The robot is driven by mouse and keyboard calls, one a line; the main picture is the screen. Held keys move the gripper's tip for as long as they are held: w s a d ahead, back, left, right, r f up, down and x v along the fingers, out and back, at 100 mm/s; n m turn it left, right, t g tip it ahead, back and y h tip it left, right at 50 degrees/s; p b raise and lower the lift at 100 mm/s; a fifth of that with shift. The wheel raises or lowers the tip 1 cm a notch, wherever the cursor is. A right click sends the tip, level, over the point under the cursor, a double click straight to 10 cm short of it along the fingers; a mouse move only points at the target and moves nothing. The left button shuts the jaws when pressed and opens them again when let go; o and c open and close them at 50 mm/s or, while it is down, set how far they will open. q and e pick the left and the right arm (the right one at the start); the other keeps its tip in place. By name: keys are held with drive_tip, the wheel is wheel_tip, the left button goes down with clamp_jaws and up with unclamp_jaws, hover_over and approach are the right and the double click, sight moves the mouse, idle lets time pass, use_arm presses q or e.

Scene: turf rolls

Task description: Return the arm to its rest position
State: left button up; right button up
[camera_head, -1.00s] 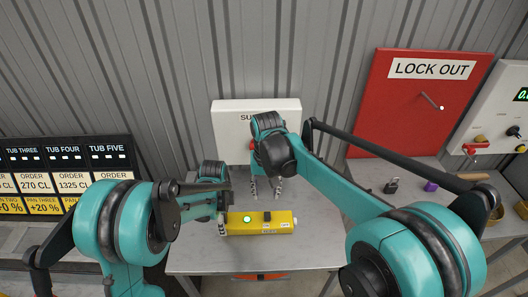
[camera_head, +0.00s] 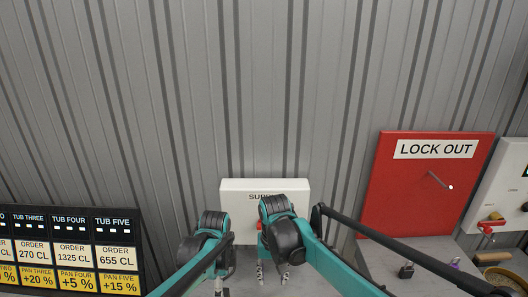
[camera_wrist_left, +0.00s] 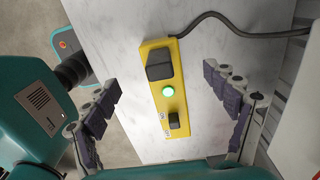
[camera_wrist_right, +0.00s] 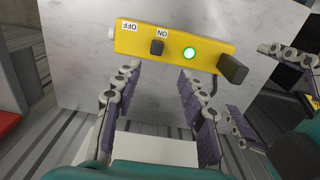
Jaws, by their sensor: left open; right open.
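The yellow control box lies on a pale marbled tabletop in the left wrist view (camera_wrist_left: 185,142), with a glowing green light, black parts and a dark cable. It also shows in the right wrist view (camera_wrist_right: 215,47), with ON and OFF labels. It is out of the head view. My right gripper (camera_head: 272,273) points down before the white sign in the head view. In its wrist view (camera_wrist_right: 158,80) its open, empty fingers are near the box's long side. My left gripper (camera_wrist_left: 162,85) is open and empty, its fingers apart on either side of the box.
A white sign box (camera_head: 235,197) stands against the corrugated wall. The red LOCK OUT board (camera_head: 400,195) is at the right, with a padlock (camera_head: 406,270) on the grey surface below. A black tub display board (camera_head: 60,235) is at the lower left. The wall above is clear.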

use_arm(q)
drive_tip(key=shift+r, duration=0.45)
drive_tip(key=shift+s+r, duration=0.1)
drive_tip(key=shift+r, duration=0.15)
drive_tip(key=s+a+n+t+b, duration=0.2)
drive_tip(key=s+n+t+b, duration=0.1)
drive_tip(key=s+n, duration=0.5)
drive_tip(key=s+a+n+t+b, duration=0.3)
drive_tip(key=s+n+t, duration=0.1)
drive_tip(key=s+n, duration=0.4)
drive_tip(key=shift+s+a+f+n, duration=0.25)
drive_tip(key=shift+a+f+n, duration=0.1)
drive_tip(key=shift+n, duration=0.65)
use_arm(e)
drive_tip(key=s+d+f+t, duration=0.4)
drive_tip(key=s+d+t, duration=0.3)
drive_tip(key=s+d, duration=0.8)
drive_tip(key=shift+s+d, duration=0.15)
drive_tip(key=shift+s, duration=0.7)
drive_tip(key=shift+f, duration=0.15)
